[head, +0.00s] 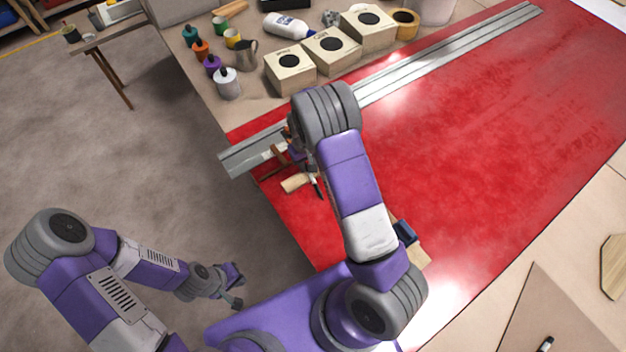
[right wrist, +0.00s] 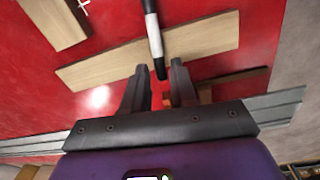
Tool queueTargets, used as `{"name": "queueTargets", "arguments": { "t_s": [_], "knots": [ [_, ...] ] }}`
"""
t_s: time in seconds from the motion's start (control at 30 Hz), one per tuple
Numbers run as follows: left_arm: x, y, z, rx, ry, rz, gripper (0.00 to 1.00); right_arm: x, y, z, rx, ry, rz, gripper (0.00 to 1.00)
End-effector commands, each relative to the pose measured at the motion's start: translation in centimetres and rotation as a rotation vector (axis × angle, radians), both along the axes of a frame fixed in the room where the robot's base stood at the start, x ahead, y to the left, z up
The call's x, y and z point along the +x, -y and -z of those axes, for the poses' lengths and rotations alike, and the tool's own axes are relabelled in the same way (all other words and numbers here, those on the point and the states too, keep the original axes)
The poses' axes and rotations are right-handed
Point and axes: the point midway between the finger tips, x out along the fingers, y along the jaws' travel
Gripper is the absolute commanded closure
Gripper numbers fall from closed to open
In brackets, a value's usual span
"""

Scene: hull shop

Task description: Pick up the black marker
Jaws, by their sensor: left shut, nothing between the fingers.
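The black marker (right wrist: 153,35), with a white band and a dark pointed end, is in the right wrist view. Its pointed end lies just at the gap between the fingertips of my right gripper (right wrist: 157,72). The fingers stand apart, and I see no clear contact with the marker. In the head view the marker seems to be the thin dark shape (head: 319,189) on the red surface, and my right gripper is partly hidden by my own arm. My left gripper (head: 236,287) is shut and empty, off the red surface at lower left.
Wooden strips (right wrist: 150,50) lie on the red surface (head: 480,130) around the marker. A metal rail (head: 455,50) crosses it. The red surface at right is clear.

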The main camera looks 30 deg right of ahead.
Motion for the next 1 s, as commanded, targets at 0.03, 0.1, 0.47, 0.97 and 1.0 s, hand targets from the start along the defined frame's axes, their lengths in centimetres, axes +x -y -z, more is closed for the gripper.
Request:
{"name": "queueTargets", "arguments": {
  "t_s": [0.03, 0.1, 0.47, 0.97, 1.0],
  "knots": [
    [0.0, 0.0, 0.2, 0.000, 0.001, 0.000, 1.00, -0.1, 0.1, 0.9, 0.000, -0.003, 0.001, 0.73],
    [0.0, 0.0, 0.3, 0.000, 0.001, 0.000, 1.00, 0.0, 0.1, 1.6, -0.001, -0.001, 0.000, 0.73],
    [0.0, 0.0, 0.3, 0.000, 0.001, 0.000, 1.00, 0.0, 0.1, 2.0, 0.001, 0.001, 0.000, 0.81],
    [0.0, 0.0, 0.3, 0.000, 0.001, 0.000, 1.00, 0.0, 0.1, 1.9, 0.000, 0.001, 0.000, 1.00],
    [0.0, 0.0, 0.3, 0.000, 0.001, 0.000, 1.00, 0.0, 0.1, 1.6, 0.000, 0.002, 0.000, 1.00]
  ]
}}
